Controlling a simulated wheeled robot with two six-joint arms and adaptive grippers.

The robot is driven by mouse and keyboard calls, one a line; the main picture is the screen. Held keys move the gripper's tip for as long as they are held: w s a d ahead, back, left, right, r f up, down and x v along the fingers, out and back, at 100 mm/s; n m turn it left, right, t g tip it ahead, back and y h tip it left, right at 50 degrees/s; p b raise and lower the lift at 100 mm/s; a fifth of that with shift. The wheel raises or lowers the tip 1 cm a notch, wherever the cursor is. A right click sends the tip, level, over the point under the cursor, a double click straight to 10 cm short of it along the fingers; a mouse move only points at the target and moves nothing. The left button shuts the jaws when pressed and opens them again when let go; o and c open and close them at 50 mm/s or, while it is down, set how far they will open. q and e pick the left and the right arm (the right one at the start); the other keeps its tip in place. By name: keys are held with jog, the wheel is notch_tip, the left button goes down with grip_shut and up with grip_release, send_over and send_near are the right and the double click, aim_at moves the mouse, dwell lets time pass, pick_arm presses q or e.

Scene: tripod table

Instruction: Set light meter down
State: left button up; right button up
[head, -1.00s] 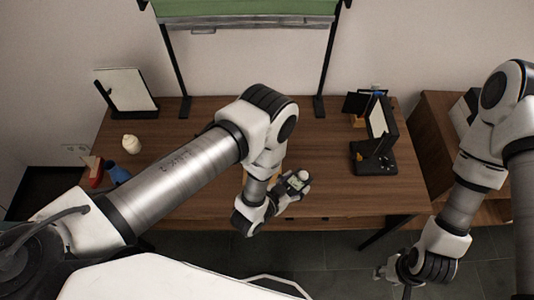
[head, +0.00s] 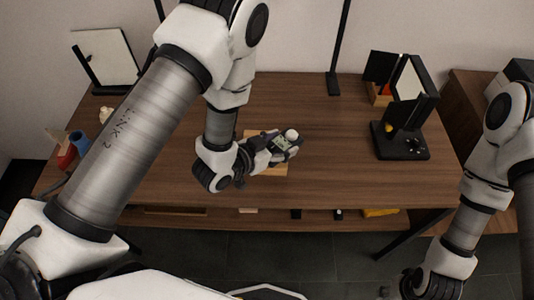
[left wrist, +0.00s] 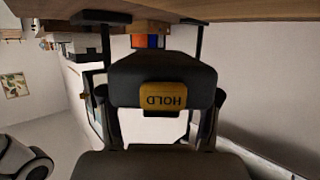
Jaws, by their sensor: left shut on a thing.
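The light meter (head: 279,143) is a small dark device with a greenish display and a white dome. My left gripper (head: 284,150) is shut on it and holds it over the front middle of the wooden table (head: 330,172). A lighter wooden board (head: 270,169) shows partly beneath the gripper; the gap between meter and board is hard to judge. In the left wrist view, the dark meter body (left wrist: 160,75) with a yellow HOLD button (left wrist: 163,97) sits between the fingers. My right gripper (head: 402,288) is low at the bottom edge, mostly cut off, its jaws unclear.
A black stand with upright panels (head: 402,148) is at the table's right. A framed white panel (head: 102,58), a red container (head: 66,156) and a blue one (head: 80,141) are at the left. Thin black poles (head: 338,60) rise behind. The table's right middle is clear.

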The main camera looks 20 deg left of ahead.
pick_arm(q)
jog(key=w+a, duration=0.1)
jog(key=a, duration=0.2)
jog(key=w+a, duration=0.1)
jog(key=a, duration=0.1)
jog(key=shift+w+f, duration=0.3)
jog(key=f+b, duration=0.3)
jog(key=shift+d+f, duration=0.25)
jog(key=shift+f, duration=0.05)
jog(key=shift+r, duration=0.15)
jog(key=shift+a, duration=0.1)
jog(key=o, duration=1.3)
jog(key=shift+c, duration=0.2)
